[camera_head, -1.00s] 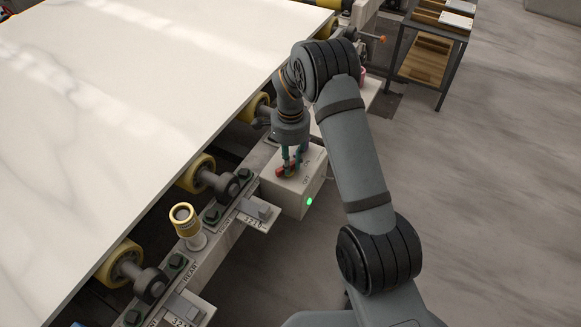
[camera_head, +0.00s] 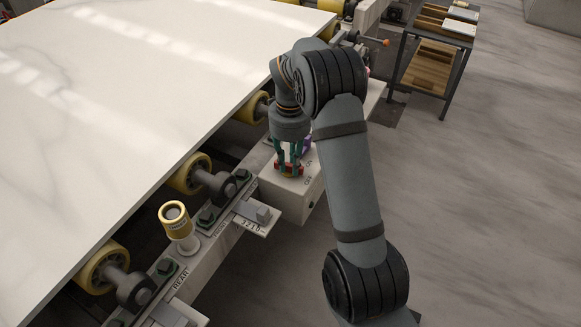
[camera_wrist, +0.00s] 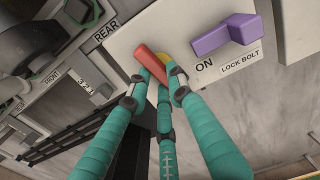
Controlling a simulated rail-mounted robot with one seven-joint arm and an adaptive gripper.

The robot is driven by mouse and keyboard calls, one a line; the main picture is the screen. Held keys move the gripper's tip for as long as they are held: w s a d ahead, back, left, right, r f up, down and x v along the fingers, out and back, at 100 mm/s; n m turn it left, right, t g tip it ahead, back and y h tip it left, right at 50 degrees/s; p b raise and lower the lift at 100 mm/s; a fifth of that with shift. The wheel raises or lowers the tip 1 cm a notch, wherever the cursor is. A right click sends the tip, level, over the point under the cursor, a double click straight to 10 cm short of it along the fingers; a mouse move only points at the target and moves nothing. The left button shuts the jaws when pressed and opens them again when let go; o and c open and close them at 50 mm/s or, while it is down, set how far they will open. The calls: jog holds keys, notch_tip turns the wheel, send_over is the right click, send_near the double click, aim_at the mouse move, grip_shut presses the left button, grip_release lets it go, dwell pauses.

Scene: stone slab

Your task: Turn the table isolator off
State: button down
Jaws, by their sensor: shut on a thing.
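The isolator is a pale box (camera_head: 281,190) on the rail beside the slab, with ON and OFF labels on its top. Its red handle (camera_head: 300,170) sits between the fingers of my gripper (camera_head: 289,163). In the wrist view the red handle (camera_wrist: 148,59) shows with a bit of yellow base (camera_wrist: 163,60) behind it. The teal fingers of my gripper (camera_wrist: 160,80) close around the handle and hide part of it. The ON label (camera_wrist: 204,64) is to the handle's right; OFF is not visible in that view.
A purple lock bolt handle (camera_wrist: 225,35) stands close to the right of the red handle. The marble slab (camera_head: 130,90) lies on yellow rollers at left. A yellow-topped post (camera_head: 176,220) rises from the rail nearer me. Open floor (camera_head: 480,210) is at right.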

aim_at(290, 166)
jog(key=shift+m+b, duration=0.6)
jog(key=shift+m, duration=0.5)
jog(key=c, duration=1.5)
grip_release()
jog(key=shift+c, duration=0.2)
notch_tip(290, 166, up, 12)
jog(key=shift+f, duration=0.1)
